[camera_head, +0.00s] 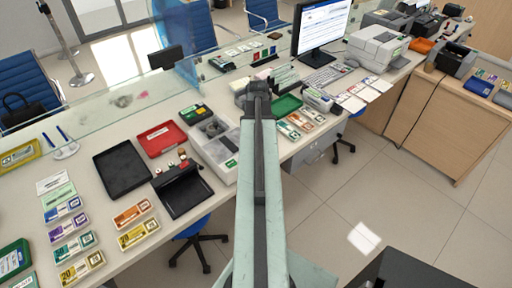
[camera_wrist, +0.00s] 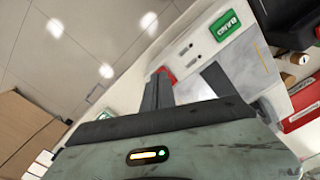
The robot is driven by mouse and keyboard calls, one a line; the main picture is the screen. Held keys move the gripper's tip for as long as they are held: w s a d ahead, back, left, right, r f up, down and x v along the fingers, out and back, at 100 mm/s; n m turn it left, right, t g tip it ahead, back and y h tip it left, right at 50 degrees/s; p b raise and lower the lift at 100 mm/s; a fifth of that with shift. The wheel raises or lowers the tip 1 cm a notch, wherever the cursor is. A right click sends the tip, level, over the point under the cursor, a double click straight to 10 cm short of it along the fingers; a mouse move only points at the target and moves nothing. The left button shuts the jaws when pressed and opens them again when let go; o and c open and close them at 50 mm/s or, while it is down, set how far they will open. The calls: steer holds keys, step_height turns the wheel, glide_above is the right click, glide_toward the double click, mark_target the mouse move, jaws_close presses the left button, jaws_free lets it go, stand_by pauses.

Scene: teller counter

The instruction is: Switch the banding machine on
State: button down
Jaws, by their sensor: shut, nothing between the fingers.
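The banding machine (camera_head: 212,139) is a pale grey-white box on the counter, left of my arm, with a small green label. In the wrist view its white casing (camera_wrist: 205,45) carries a green label reading like "BAND" (camera_wrist: 225,25) and a grey top plate. A small red part (camera_wrist: 168,74), possibly the switch, shows just beyond my fingertips and is partly hidden by them. Its on or off position cannot be told. My gripper (camera_wrist: 160,82) is shut and empty, close to this red part; contact cannot be told. In the head view my gripper (camera_head: 257,88) is seen end-on beside the machine.
A red tray (camera_head: 160,138), a black tray (camera_head: 122,169) and a dark device with a black plate (camera_head: 184,190) stand left of the machine. A green tray (camera_head: 287,106) and banknote bundles (camera_head: 300,122) lie right of my arm. A glass screen (camera_head: 120,100) runs behind.

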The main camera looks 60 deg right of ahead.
steer(key=shift+f+b, duration=0.9)
stand_by(0.3)
steer(key=shift+r, duration=0.15)
step_height(320, 180, up, 7)
steer(key=p, duration=0.7)
